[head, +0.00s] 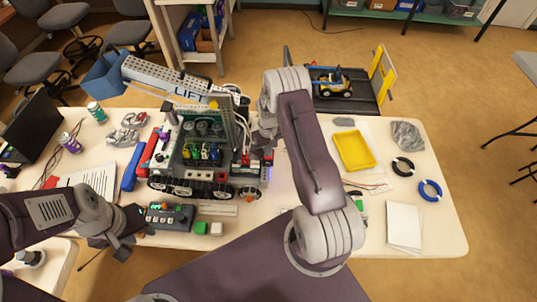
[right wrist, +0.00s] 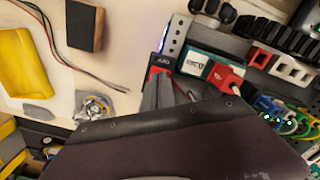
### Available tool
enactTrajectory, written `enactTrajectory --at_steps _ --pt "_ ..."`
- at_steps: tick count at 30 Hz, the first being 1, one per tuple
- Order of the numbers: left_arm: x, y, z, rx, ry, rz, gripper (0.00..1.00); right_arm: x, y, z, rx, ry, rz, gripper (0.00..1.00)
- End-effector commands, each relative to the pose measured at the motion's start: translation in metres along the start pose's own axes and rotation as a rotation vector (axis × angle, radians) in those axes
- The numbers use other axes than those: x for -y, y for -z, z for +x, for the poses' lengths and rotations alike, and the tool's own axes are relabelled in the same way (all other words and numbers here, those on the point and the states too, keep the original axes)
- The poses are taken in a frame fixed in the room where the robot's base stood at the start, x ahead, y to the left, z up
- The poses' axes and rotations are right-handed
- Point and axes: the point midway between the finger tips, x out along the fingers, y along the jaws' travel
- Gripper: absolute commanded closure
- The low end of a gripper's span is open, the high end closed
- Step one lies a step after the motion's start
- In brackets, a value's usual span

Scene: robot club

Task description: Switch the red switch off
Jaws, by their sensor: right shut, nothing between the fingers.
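A robot vehicle (head: 205,160) with tracks and a grey boom marked LIFT stands on the table. Red parts (head: 245,160) sit at its right end.
A yellow tray (head: 354,150), black and blue rings (head: 430,190) and a white booklet (head: 404,226) lie on the right of the table. A blue cylinder (head: 131,168) and a paper sheet (head: 97,178) lie on the left.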

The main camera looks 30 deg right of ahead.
Motion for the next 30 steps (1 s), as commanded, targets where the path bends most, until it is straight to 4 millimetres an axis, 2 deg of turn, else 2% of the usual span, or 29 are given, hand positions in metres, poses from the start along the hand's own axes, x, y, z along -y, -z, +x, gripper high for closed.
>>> enactTrajectory --at_steps 30 --pt "0.000 -0.001 0.013 0.000 0.000 0.000 0.64 0.000 0.000 0.016 0.000 0.000 0.000 1.00"
